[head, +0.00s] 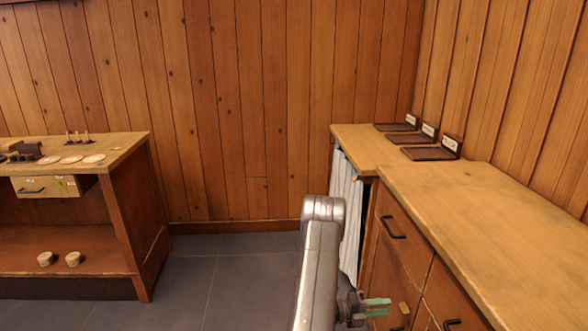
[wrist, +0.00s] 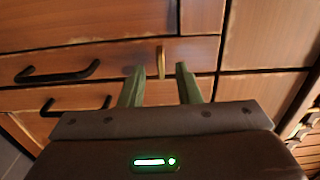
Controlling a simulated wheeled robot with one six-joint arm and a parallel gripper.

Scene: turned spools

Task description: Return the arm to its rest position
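My gripper (head: 378,308) is low at the bottom right of centre in the head view, in front of the cabinet drawers. In the wrist view its two green fingers (wrist: 160,86) stand apart with nothing held between them. A small brass-coloured piece on the cabinet front (wrist: 161,62) shows in the gap behind the fingertips. My arm link rises in the middle of the head view and hides part of the floor and curtain.
A wooden counter (head: 480,220) with black-handled drawers (head: 393,232) runs along the right. Several dark trays (head: 430,154) with small labels stand on its far end. A striped curtain (head: 346,210) hangs below. A workbench (head: 130,150) stands left. Grey floor (head: 220,270) lies clear between.

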